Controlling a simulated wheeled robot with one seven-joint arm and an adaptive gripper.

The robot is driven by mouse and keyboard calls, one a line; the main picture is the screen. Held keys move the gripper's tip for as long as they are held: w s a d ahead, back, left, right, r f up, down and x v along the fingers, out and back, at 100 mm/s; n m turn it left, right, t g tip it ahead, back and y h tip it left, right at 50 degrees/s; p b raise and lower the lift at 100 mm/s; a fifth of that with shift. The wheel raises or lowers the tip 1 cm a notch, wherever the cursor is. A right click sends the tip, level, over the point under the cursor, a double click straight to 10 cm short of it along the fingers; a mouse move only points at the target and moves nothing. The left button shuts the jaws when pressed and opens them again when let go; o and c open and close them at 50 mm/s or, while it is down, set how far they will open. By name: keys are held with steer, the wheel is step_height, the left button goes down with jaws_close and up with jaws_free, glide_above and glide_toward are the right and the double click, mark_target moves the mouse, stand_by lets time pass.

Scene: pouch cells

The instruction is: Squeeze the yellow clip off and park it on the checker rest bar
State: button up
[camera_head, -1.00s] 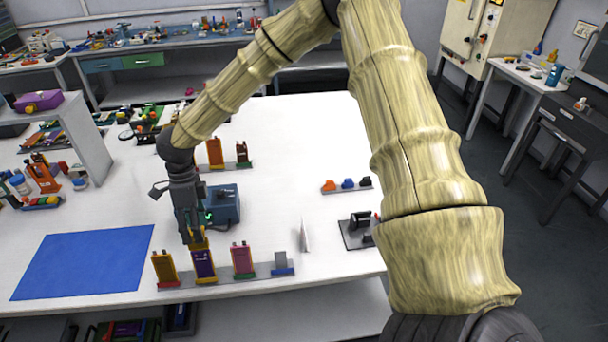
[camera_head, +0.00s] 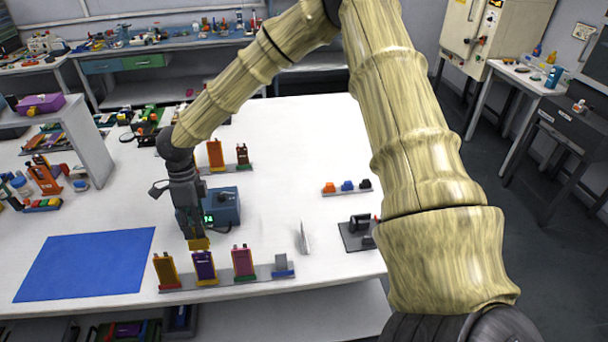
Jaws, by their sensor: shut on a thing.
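My gripper (camera_head: 195,236) points down and is shut on the yellow clip (camera_head: 199,244). The clip is just above and slightly left of the top of the purple pouch cell (camera_head: 204,265), and looks clear of it or nearly so. The purple cell stands upright in a yellow foot on the front grey rack, between a brown-gold cell (camera_head: 165,269) and a pink cell (camera_head: 242,262). A blue box with a lit green display (camera_head: 223,208), perhaps the checker, stands behind my gripper and is partly hidden by it. I cannot tell which part is its rest bar.
A grey bar (camera_head: 352,192) with orange, blue and black clips lies at the right. A black fixture (camera_head: 357,234) and a thin upright plate (camera_head: 303,238) stand in front of it. Orange and dark cells stand behind the blue box. A blue mat (camera_head: 85,265) lies clear at left.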

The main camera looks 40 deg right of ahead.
steer(key=shift+p+v, duration=1.35)
steer(key=shift+v, duration=0.25)
steer(key=s+d+f+n+t+p, duration=0.1)
steer(key=s+d+n, duration=0.3)
steer(key=d, duration=0.5)
steer(key=s+d+f+n+h+p, duration=0.1)
steer(key=s+d+n+p, duration=0.3)
steer(key=d+n, duration=0.4)
steer(key=s+d+f+n+t+p, duration=0.1)
steer(key=s+d+f+n+p, duration=0.1)
steer(key=s+d+n, duration=0.3)
steer(key=shift+d+f+n+t+p, duration=0.35)
steer(key=shift+d+n+p, duration=0.25)
steer(key=shift+d, duration=1.75)
steer(key=shift+p, duration=0.35)
